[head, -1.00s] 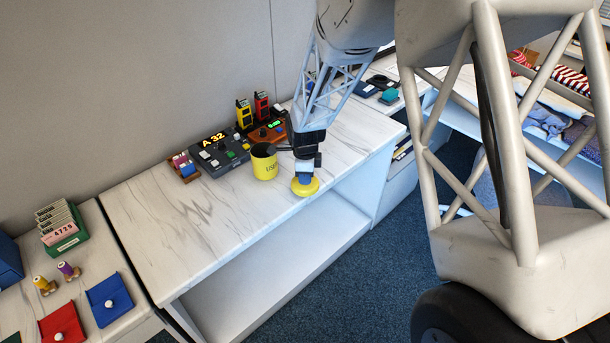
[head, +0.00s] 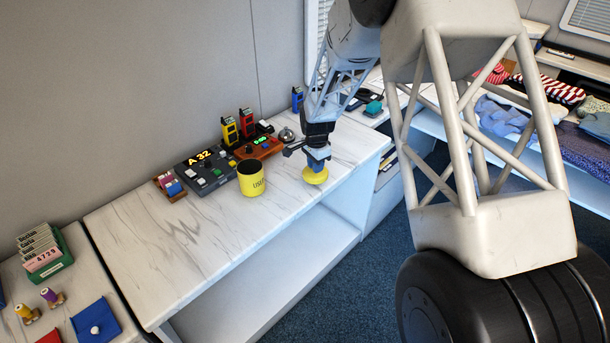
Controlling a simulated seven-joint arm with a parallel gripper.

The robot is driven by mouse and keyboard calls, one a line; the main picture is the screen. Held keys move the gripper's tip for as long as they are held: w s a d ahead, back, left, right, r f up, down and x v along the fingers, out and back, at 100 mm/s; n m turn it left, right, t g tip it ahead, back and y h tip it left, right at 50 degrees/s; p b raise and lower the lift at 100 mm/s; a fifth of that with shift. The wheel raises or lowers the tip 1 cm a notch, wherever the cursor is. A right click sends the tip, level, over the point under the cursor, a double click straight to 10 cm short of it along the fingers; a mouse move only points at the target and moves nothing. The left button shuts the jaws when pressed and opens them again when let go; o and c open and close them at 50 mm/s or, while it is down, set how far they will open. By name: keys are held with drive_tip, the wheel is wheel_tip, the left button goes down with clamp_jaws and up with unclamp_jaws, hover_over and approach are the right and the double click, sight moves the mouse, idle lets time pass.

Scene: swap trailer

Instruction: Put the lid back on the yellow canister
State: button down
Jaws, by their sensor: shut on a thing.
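The yellow canister (head: 251,180) stands upright on the marble-patterned counter, with dark lettering on its side. Its top is open and dark inside. My gripper (head: 317,165) is to the right of the canister, pointing down. It is shut on the yellow lid (head: 316,176), gripped from above by what looks like a blue knob. The lid is near the counter's front edge, apart from the canister and slightly tilted in the picture. I cannot tell how far it is above the counter.
Behind the canister are a dark console (head: 206,170) reading "A 32", an orange device (head: 259,147), yellow (head: 229,131) and red (head: 246,122) radios, and a silver bell (head: 286,135). The counter (head: 180,235) left of the canister is clear.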

drive_tip(key=w+d+n, duration=0.2)
drive_tip(key=w+d, duration=0.1)
drive_tip(key=w+d+n, duration=0.1)
drive_tip(key=w+d, duration=0.1)
drive_tip(key=w, duration=0.1)
drive_tip(key=shift+w+d+r+n, duration=0.15)
drive_tip(key=shift+w+d+n, duration=0.05)
drive_tip(key=shift+d+n, duration=0.2)
drive_tip(key=shift+w+d+r+n, duration=0.15)
drive_tip(key=shift+w+d+n, duration=0.2)
drive_tip(key=shift+w, duration=0.2)
drive_tip(key=shift+w+d+r+n, duration=0.15)
drive_tip(key=shift+w+d+n, duration=0.15)
drive_tip(key=shift+w, duration=0.25)
drive_tip(key=s+a+r+m, duration=0.3)
drive_tip(key=s+a+r, duration=0.1)
drive_tip(key=a, duration=0.5)
drive_tip(key=s+a+r+m, duration=0.3)
drive_tip(key=a+m, duration=0.1)
drive_tip(key=a, duration=0.6)
drive_tip(key=s+a+r+m, duration=0.4)
drive_tip(key=a, duration=0.5)
drive_tip(key=shift+s+a+r, duration=0.35)
drive_tip(key=shift+f, duration=0.15)
drive_tip(key=shift+f, duration=3.05)
drive_tip(key=shift+f, duration=0.2)
